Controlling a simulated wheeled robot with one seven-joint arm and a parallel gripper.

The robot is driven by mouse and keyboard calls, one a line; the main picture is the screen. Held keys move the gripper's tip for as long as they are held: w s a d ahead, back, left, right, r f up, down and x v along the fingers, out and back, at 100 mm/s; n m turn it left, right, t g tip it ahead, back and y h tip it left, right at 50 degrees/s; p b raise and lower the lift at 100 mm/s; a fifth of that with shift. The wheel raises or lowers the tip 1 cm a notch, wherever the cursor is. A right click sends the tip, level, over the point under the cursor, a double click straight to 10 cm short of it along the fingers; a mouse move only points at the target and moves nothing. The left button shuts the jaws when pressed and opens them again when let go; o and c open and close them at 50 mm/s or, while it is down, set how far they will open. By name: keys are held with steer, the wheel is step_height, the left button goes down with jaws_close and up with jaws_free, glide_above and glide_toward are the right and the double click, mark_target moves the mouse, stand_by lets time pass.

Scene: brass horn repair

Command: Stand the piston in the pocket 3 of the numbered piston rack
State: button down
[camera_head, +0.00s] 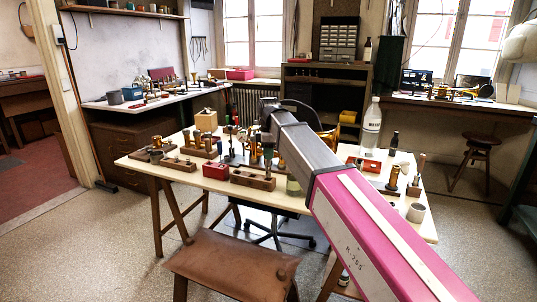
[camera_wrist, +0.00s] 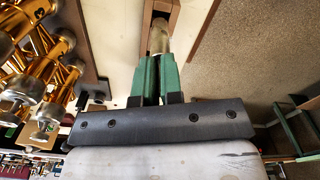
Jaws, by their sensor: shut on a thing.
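My gripper (camera_wrist: 158,75), with green fingers, is shut on a piston (camera_wrist: 158,38), a dull metal cylinder whose end shows past the fingertips. In the head view my gripper (camera_head: 268,150) points down above the table, over a brown wooden block (camera_head: 250,181) near the front edge. This block looks like the piston rack; its pocket numbers are too small to read. In the wrist view brown wood (camera_wrist: 174,22) lies just beyond the piston's end. I cannot tell whether the piston touches it or is in a pocket.
A red box (camera_head: 216,170) stands left of the block, with smaller wooden holders (camera_head: 178,164) further left. A clear bottle (camera_head: 371,124) and a grey cup (camera_head: 416,212) are on the right side of the table. Golden brass parts (camera_wrist: 35,60) are close on the left in the wrist view.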

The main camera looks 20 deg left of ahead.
steer(key=shift+f, duration=2.2)
steer(key=c, duration=1.2)
jaws_free()
steer(key=shift+r, duration=0.15)
step_height(320, 180, up, 10)
steer(key=shift+r, duration=0.25)
steer(key=shift+s, duration=0.1)
